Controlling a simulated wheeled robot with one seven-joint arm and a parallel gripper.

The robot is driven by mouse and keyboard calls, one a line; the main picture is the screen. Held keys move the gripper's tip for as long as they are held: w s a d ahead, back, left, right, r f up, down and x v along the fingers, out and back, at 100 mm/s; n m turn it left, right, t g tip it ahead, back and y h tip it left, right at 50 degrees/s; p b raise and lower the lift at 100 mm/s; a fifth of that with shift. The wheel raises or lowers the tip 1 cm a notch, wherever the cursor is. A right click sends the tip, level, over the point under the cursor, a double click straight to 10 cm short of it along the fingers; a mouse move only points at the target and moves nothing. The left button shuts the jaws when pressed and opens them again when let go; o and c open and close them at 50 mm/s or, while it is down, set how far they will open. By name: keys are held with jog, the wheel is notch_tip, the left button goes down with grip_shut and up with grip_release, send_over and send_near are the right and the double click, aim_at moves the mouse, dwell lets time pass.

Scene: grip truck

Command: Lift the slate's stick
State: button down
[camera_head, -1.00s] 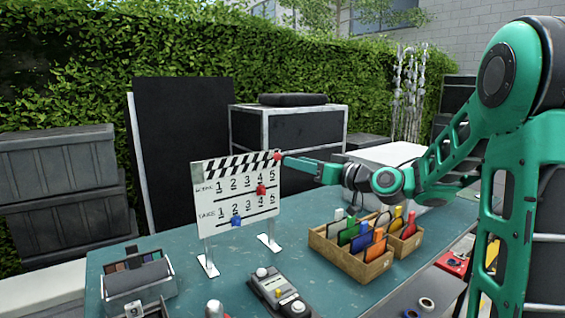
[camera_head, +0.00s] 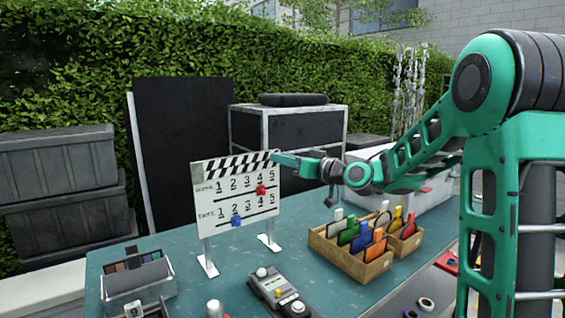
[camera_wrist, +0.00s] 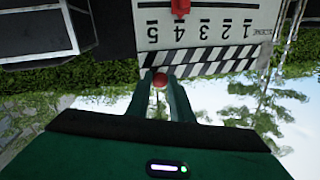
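The slate (camera_head: 238,200) stands upright on two white feet at the middle of the table. Its striped stick (camera_head: 238,165) lies along the slate's top edge, with no clear gap under it. My gripper (camera_head: 277,158) is at the stick's right end in the head view and covers the red knob there. In the wrist view, the slate appears upside down, and the red knob (camera_wrist: 160,80) is between my fingertips beside the striped stick (camera_wrist: 205,62). The knob about fills the gap between the fingers; whether they press on it is unclear.
A wooden organizer (camera_head: 372,272) with coloured cards stands to the right, below my arm. A grey device (camera_head: 278,290) lies in front of the slate, and a grey box (camera_head: 138,283) is at the table's left. The table is clear around the slate's feet.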

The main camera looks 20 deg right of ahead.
jog(key=a+r+n, duration=0.2)
jog(key=r+n, duration=0.1)
jog(key=r, duration=0.4)
jog(key=s+a+r+n+h, duration=0.1)
jog(key=a+r+n, duration=0.1)
jog(key=r, duration=0.5)
jog(key=shift+s+n+g, duration=0.15)
jog(key=shift+n+g, duration=0.25)
jog(key=shift+n, duration=0.4)
jog(key=shift+r, duration=0.1)
jog(key=c, duration=1.6)
grip_release()
jog(key=shift+s, duration=0.1)
jog(key=v, duration=1)
jog(key=shift+s+d, duration=0.15)
jog(key=shift+s, duration=0.1)
